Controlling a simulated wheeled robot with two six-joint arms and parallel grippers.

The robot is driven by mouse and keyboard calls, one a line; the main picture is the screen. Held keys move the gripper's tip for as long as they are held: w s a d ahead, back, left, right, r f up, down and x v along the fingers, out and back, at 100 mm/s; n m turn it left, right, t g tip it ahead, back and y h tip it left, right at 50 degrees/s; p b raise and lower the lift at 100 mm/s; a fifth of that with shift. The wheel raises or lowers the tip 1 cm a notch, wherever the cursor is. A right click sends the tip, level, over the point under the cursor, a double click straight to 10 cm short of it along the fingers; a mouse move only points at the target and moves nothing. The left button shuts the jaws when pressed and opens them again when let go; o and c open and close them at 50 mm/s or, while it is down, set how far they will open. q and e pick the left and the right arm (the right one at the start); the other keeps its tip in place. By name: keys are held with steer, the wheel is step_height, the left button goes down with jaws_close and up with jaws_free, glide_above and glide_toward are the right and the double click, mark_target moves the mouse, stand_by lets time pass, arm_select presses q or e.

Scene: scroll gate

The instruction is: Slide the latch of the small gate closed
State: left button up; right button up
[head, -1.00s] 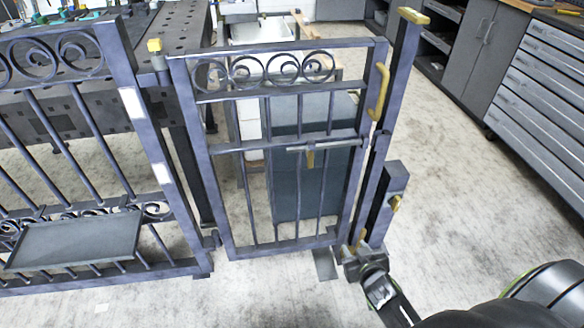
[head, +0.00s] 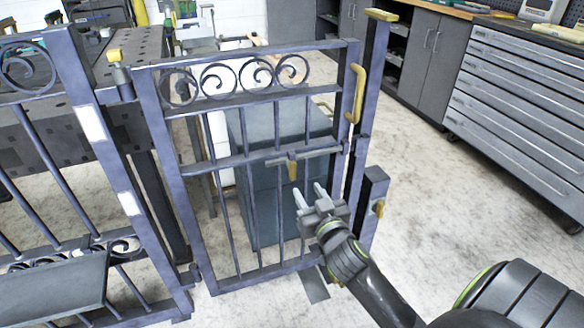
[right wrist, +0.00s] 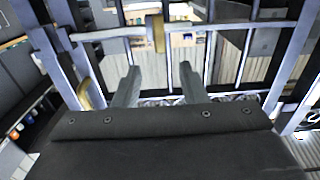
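The small gate (head: 222,160) is a blue-grey metal frame with scrolls along its top. Its latch is a grey horizontal rod (head: 318,152) on the middle rail, running toward the gate's right upright. A yellow knob (head: 292,171) hangs from the rod. My right gripper (head: 309,191) is open and empty, just below and slightly right of the knob, apart from it. In the right wrist view the knob (right wrist: 155,33) lies ahead, between the lines of my two spread fingers (right wrist: 160,68). I cannot tell whether the rod enters the post. My left gripper is not in view.
A tall post (head: 373,90) with a yellow cap stands right of the gate, beside a yellow pull handle (head: 357,95). A shorter block (head: 373,190) stands lower down. A fence panel (head: 88,125) is on the left. The floor right of the post is clear.

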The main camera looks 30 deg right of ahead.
mark_target(294, 169)
steer(key=b+x, duration=0.1)
steer(key=x, duration=1)
steer(key=shift+w+d, duration=0.15)
steer(key=shift+w, duration=0.1)
jaws_close()
